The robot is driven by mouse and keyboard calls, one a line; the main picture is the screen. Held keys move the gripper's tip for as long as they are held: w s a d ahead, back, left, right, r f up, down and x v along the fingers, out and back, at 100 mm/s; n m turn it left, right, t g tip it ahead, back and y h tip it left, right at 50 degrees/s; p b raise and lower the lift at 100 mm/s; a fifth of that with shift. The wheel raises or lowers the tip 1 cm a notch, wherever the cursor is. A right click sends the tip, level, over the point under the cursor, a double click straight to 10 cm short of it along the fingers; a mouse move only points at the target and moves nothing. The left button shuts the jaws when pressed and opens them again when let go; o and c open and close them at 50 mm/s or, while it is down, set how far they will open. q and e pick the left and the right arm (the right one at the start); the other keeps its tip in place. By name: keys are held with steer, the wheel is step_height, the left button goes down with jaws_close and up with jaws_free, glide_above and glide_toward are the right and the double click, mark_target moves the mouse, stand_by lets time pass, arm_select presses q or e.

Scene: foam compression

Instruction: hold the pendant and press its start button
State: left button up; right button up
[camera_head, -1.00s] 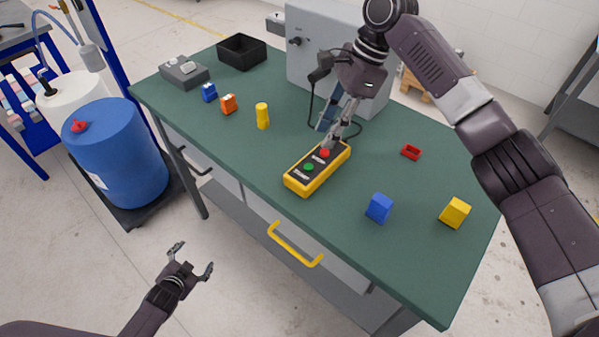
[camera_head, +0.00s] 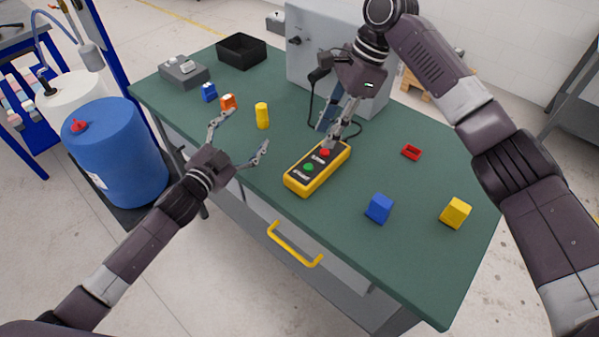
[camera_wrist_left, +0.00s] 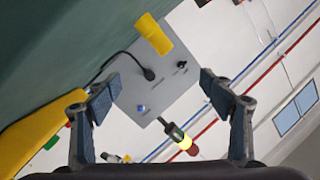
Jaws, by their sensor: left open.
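The yellow pendant (camera_head: 293,184) lies on the green table, with a green button (camera_head: 308,167) nearer the front and a red button (camera_head: 325,152) farther back. My right gripper (camera_head: 333,138) points down at the pendant's far end, close to the red button; whether its fingers grip the pendant is unclear. My left gripper (camera_head: 242,132) is open and empty, over the table's front-left edge, left of the pendant. In the left wrist view, its open fingers (camera_wrist_left: 165,92) frame the picture, and the pendant's yellow side (camera_wrist_left: 38,125) shows at the left, partly cut off.
A yellow cylinder (camera_head: 262,116) and an orange block (camera_head: 228,102) stand near the left gripper. A grey machine box (camera_head: 305,50) stands behind. A drawer handle (camera_head: 294,244) juts in front.

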mark_target(318, 165)
arm_select(q)
steer(key=s+d+h, duration=0.1)
steer(key=d, duration=0.4)
steer(key=s+d+r+n+g+h, duration=0.1)
steer(key=d, duration=0.4)
steer(key=s+d+g+h, duration=0.1)
steer(key=d, duration=0.4)
steer(key=shift+s+d+r+h, duration=0.2)
steer(key=shift+s+d+h, duration=0.05)
steer(key=shift+h, duration=0.05)
steer(key=s+f+n+g, duration=0.1)
steer(key=s, duration=0.1)
steer(key=s+f+n+g, duration=0.1)
steer(key=s, duration=0.1)
steer(key=s+f+n+g+y, duration=0.1)
steer(key=s+f, duration=0.1)
steer(key=shift+a, duration=0.35)
steer(key=shift+s+a+f, duration=0.1)
steer(key=shift+s+f, duration=0.1)
steer(key=shift+f, duration=0.05)
steer(key=shift+w+f, duration=0.15)
steer(key=shift+f, duration=0.05)
steer(key=shift+x, duration=3.7)
steer(key=c, duration=1.8)
steer(key=shift+c, duration=0.2)
arm_select(e)
jaws_close()
